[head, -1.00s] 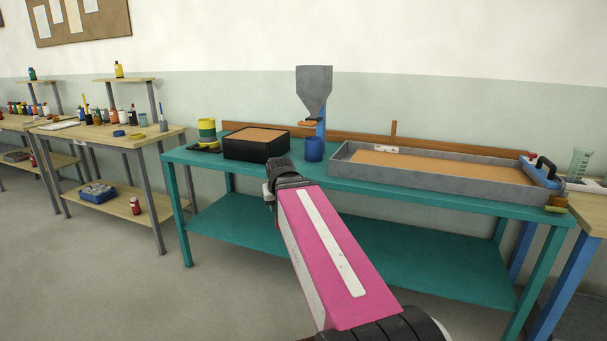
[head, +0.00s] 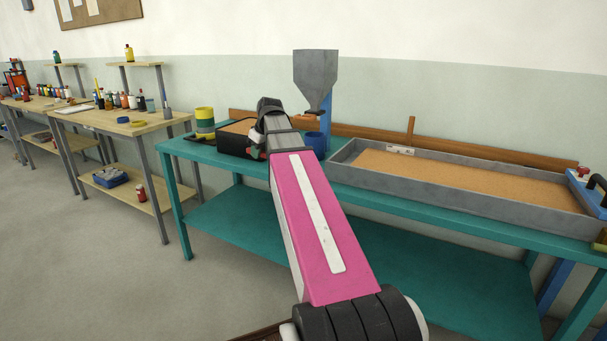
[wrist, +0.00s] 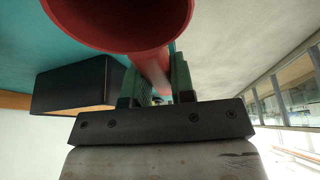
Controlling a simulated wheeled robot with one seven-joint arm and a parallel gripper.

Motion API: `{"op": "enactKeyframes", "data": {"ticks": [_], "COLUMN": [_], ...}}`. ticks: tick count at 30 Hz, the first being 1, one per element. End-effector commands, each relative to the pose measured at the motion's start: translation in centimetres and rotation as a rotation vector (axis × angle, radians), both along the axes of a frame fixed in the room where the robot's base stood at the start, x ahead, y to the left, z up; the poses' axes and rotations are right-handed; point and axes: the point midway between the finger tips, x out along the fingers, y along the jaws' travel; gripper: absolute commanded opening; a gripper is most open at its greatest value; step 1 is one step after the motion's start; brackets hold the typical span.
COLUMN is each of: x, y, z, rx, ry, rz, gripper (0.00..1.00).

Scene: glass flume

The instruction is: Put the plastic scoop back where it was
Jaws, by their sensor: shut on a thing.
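The plastic scoop is red, and its round open bowl (wrist: 118,18) fills the top of the wrist view. My gripper (wrist: 157,85) is shut on its handle between two green fingers. In the head view my gripper (head: 257,150) is in front of the black box of sand (head: 232,144) on the teal bench (head: 390,195). Only small red and green bits show there, and my arm hides most of the scoop. The black box also shows in the wrist view (wrist: 75,85), to the left of the fingers and apart from them.
A blue cup (head: 317,142) stands beneath a grey hopper (head: 315,72). A long grey tray of sand (head: 450,193) takes up the bench's right part. Yellow and green rolls (head: 204,120) stand left of the black box. A wooden bench (head: 125,119) with bottles is farther left.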

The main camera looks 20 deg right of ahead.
Motion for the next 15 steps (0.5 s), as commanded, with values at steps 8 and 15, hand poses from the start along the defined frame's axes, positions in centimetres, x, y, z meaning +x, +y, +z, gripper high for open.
{"op": "enactKeyframes", "data": {"ticks": [8,15], "x": [2.1,3.9], "y": [-2.8,-6.9], "z": [2.4,-0.3], "rx": [0.006,0.006], "ry": [-0.019,-0.016], "rz": [0.132,0.132], "gripper": [0.0,0.0]}}
